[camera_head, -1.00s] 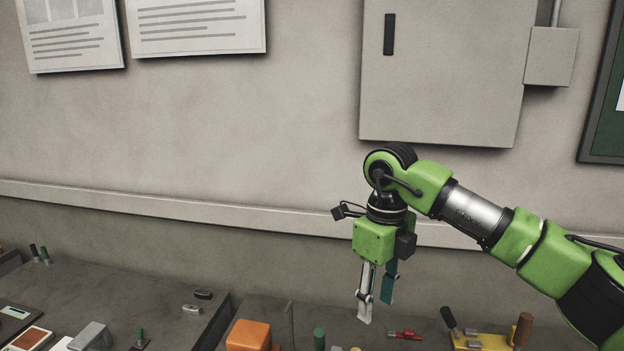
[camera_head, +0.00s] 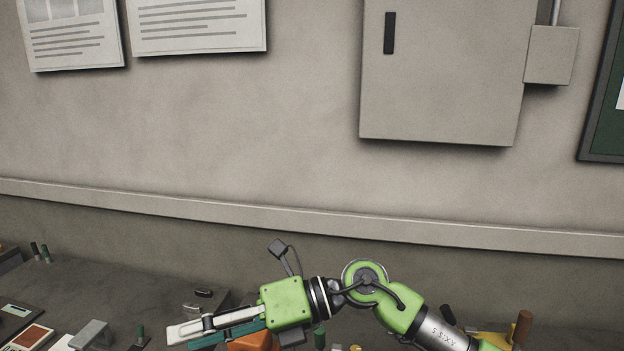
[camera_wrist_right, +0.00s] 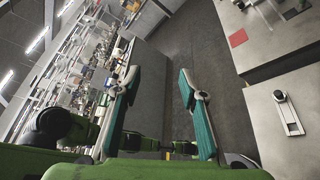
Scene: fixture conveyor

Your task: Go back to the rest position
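My right gripper (camera_head: 190,334) is low in the head view, above the work surface. Its fingers point to the left, close to level, and nothing shows between them. In the right wrist view my right gripper (camera_wrist_right: 158,85) shows its two teal-padded fingers spread wide apart with an empty gap. An orange block (camera_head: 256,341) is partly hidden behind the right gripper's fingers and body. My left gripper does not show in either view.
The dark work surface (camera_head: 90,285) carries a grey block (camera_head: 90,334), green pegs and a brown peg (camera_head: 523,327). A grey wall cabinet (camera_head: 440,75) hangs behind. The wrist view shows open floor (camera_wrist_right: 205,40) and a grey counter (camera_wrist_right: 275,110).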

